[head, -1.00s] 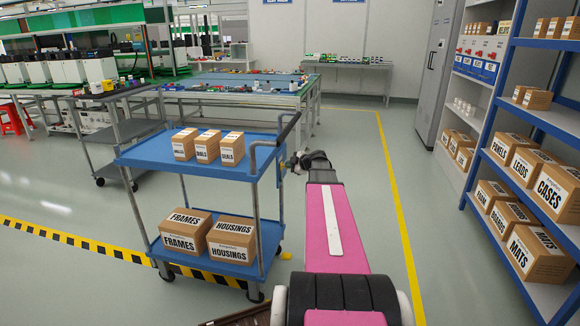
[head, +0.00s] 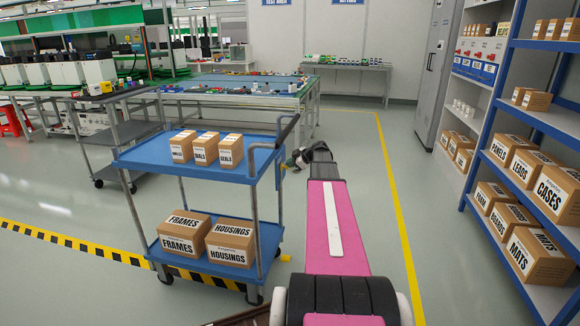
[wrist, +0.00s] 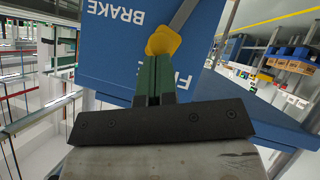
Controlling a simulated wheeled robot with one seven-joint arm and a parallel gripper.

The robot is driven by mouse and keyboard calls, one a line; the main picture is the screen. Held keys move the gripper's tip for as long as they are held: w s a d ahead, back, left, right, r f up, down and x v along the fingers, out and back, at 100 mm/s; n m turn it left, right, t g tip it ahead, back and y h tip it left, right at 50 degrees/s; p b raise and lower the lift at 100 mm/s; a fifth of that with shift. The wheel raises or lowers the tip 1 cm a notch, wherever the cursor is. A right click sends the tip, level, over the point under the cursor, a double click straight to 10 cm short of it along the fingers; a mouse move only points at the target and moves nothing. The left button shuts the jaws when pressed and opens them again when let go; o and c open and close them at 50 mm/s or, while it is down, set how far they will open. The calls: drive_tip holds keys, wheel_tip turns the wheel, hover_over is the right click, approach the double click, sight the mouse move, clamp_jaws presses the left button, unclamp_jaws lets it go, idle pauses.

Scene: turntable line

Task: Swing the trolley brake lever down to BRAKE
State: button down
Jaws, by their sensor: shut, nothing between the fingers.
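The blue trolley (head: 200,155) stands left of my arm in the head view. In the wrist view, its blue label plate (wrist: 105,50) carries upside-down lettering: BRAKE at the picture's top and a word starting with F, partly hidden, lower down. The brake lever shows as a yellow knob (wrist: 163,41) on a grey bar (wrist: 184,14) running up and right. The knob lies between the two words. My gripper (wrist: 154,62) is shut and empty, its green fingertips right at the knob's lower edge; I cannot tell if they touch. In the head view my gripper (head: 292,160) is beside the trolley's right end, its fingertips unclear.
Three small boxes (head: 205,150) sit on the trolley's top shelf and two larger boxes (head: 230,242) on the lower one. Blue shelving (head: 490,125) with labelled boxes stands at the right. A worktable (head: 240,95) is behind. Floor right of the trolley is clear.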

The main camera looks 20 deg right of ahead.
drive_tip(key=w+d+f+m+g+y, duration=0.3)
drive_tip(key=w+d+f+m+g, duration=0.1)
drive_tip(key=w, duration=0.1)
drive_tip(key=shift+w+f, duration=0.4)
drive_tip(key=shift+s, duration=0.1)
drive_tip(key=shift+s+a+f, duration=0.15)
drive_tip(key=shift+s+a, duration=0.25)
drive_tip(key=shift+s, duration=0.15)
drive_tip(key=shift+w, duration=0.1)
idle(0.4)
